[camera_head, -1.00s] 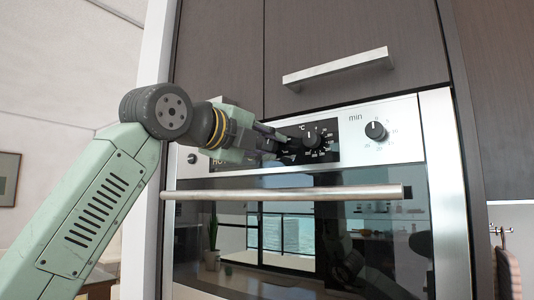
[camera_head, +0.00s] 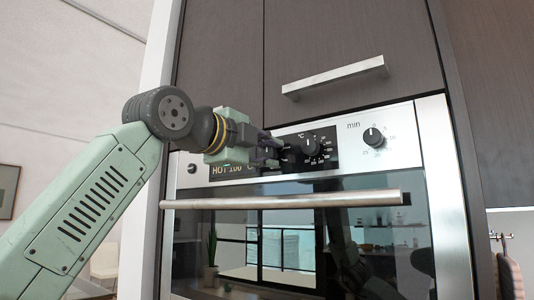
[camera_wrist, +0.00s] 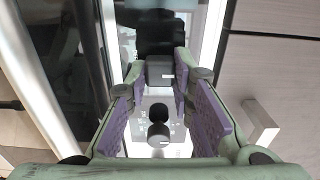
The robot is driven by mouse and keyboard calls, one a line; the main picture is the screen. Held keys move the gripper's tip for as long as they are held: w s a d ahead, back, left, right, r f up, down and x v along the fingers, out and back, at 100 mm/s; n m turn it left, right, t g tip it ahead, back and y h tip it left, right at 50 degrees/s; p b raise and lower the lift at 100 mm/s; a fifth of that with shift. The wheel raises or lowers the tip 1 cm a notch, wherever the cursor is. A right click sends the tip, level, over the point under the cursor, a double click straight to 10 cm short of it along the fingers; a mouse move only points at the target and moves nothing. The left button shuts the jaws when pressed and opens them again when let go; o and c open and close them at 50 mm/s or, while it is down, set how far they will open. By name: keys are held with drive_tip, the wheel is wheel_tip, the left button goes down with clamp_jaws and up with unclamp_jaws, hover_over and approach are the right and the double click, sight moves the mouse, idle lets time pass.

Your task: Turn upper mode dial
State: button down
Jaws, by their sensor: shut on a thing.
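The upper mode dial is mostly hidden behind my gripper (camera_head: 274,150) in the head view, on the black part of the upper oven's control panel (camera_head: 288,172). In the wrist view, a dark grey dial (camera_wrist: 160,70) sits between the purple-padded fingers of my gripper (camera_wrist: 160,82), near their tips. I take it for the mode dial. The fingers are shut on it. The temperature dial (camera_head: 311,146), with a °C scale, is just right of my fingertips and clear of them.
The min dial (camera_head: 373,137) is farther right. A small knob (camera_head: 192,168) is at the panel's left. The long oven handle (camera_head: 300,200) juts out below, above the dark glass door. A drawer handle (camera_head: 333,75) juts out above.

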drive_tip(key=c, duration=1.4)
unclamp_jaws()
drive_tip(key=v, duration=1.2)
